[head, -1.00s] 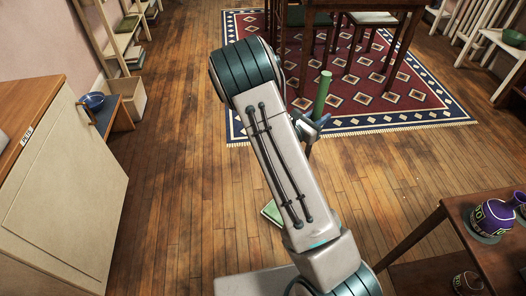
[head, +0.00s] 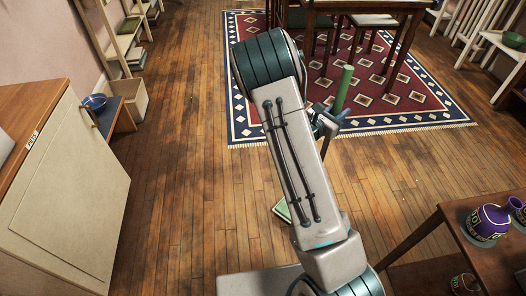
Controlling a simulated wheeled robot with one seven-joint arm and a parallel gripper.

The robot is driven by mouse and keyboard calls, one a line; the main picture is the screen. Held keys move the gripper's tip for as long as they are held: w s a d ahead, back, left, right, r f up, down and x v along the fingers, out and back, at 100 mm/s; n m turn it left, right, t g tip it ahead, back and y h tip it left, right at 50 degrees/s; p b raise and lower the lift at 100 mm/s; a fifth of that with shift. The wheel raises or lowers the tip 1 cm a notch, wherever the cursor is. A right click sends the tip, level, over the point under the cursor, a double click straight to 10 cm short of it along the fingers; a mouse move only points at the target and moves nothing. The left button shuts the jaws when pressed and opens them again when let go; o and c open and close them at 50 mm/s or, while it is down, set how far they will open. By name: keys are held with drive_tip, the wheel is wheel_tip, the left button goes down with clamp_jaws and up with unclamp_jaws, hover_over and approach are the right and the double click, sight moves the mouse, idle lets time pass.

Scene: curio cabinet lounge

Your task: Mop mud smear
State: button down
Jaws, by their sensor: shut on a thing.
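A mop with a green handle (head: 343,88) is held in my gripper (head: 326,122). The handle rises up and to the right from the jaws, tilted. My gripper is shut on it, partly hidden behind my arm. The flat green and white mop head (head: 283,211) shows at the left edge of my arm, low at the floor; most of it is hidden. I cannot make out a clear mud smear; the wooden floor (head: 195,190) has dark patches, and my arm covers part of it.
A patterned rug (head: 415,118) with a table (head: 350,6) and chairs lies ahead. A low wooden table (head: 455,235) with a purple vase (head: 488,221) stands at right. Floor between is mostly clear.

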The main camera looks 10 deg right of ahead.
sight(336, 104)
drive_tip(key=shift+r+p, duration=1.3)
drive_tip(key=shift+r, duration=0.85)
